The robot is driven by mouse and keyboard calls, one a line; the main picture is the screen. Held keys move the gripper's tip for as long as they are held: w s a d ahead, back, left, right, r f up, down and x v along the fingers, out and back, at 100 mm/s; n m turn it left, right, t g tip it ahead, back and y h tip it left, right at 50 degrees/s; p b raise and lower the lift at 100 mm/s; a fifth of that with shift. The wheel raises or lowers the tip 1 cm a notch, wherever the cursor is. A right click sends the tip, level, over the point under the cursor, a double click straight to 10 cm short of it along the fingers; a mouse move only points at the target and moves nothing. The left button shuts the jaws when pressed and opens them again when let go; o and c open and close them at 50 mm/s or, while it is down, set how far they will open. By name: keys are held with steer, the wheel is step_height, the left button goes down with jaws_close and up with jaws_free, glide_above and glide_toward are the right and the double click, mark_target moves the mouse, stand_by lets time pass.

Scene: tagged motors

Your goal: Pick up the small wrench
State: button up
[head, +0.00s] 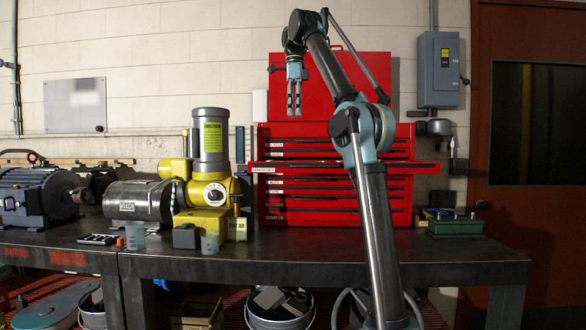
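I cannot make out a small wrench anywhere in the head view. The red tool chest (281,216) stands on the workbench against the wall, its lid raised. One upper drawer (262,169) is pulled out toward me and carries a white label too small to read surely. The drawer's inside is seen nearly edge-on, so its contents are hidden. My gripper (294,113) hangs fingers down above and behind the drawer's front edge in the picture, in front of the raised lid. It holds nothing visible. Its two fingers are close together, and I cannot tell whether they touch.
A yellow and grey motor unit (210,165) stands left of the chest, beside a grey cylindrical motor (131,203). A larger blue-grey motor (36,192) is far left. A green box (455,226) sits at right. The bench front (300,245) is mostly clear. My arm crosses the chest's right side.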

step_height(320, 180, down, 12)
steer(key=shift+f, duration=0.15)
steer(key=shift+w+d+f, duration=0.1)
steer(key=shift+w+f, duration=0.05)
steer(key=shift+f, duration=1.1)
steer(key=shift+w+f, duration=0.1)
steer(key=shift+f, duration=1.15)
jaws_close()
